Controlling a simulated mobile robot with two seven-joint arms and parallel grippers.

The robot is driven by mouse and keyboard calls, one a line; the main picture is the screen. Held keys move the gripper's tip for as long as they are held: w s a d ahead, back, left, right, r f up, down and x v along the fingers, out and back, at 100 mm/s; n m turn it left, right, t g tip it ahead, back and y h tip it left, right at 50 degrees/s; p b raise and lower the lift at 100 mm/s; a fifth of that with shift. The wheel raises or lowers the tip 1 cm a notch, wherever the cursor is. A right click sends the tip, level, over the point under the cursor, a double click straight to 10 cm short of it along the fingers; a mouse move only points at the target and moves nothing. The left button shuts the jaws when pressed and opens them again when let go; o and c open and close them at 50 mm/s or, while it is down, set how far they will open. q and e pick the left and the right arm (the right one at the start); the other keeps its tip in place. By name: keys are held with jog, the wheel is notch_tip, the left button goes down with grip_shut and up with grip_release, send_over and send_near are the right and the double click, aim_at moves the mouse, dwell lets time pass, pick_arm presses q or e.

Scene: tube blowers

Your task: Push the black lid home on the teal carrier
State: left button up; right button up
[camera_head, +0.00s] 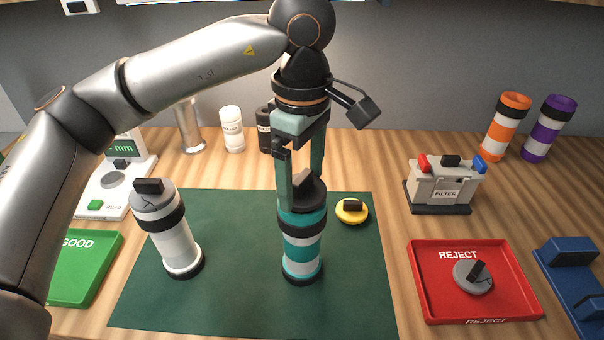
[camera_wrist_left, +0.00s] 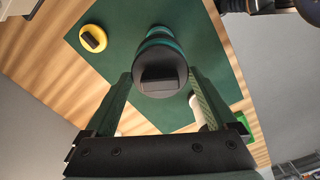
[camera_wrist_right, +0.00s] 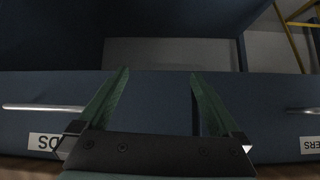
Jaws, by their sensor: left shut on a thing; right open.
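The teal carrier (camera_head: 302,250), a tube with teal and white bands, stands upright on the green mat (camera_head: 240,300). The black lid (camera_head: 308,197) sits at its top mouth; I cannot tell how deep it is in. My left gripper (camera_head: 301,190) points down over the carrier and is shut on the black lid. In the left wrist view, the lid (camera_wrist_left: 160,75) with its raised bar lies ahead of the fingers (camera_wrist_left: 162,95), and the teal carrier (camera_wrist_left: 160,35) is behind it. My right gripper (camera_wrist_right: 157,85) is open and empty, facing a dark blue surface away from the mat.
A white carrier with a cracked grey lid (camera_head: 165,230) stands left on the mat. A yellow lid (camera_head: 352,210) lies close to the right. The red reject tray (camera_head: 420,290) holds a grey lid.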

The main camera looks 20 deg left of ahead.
pick_arm(q)
jog(key=shift+f+b, duration=0.6)
jog(key=shift+f, duration=0.2)
jog(key=o, duration=1)
notch_tip(320, 180, up, 13)
jog(key=shift+f+p, duration=0.2)
jog(key=shift+p, duration=0.5)
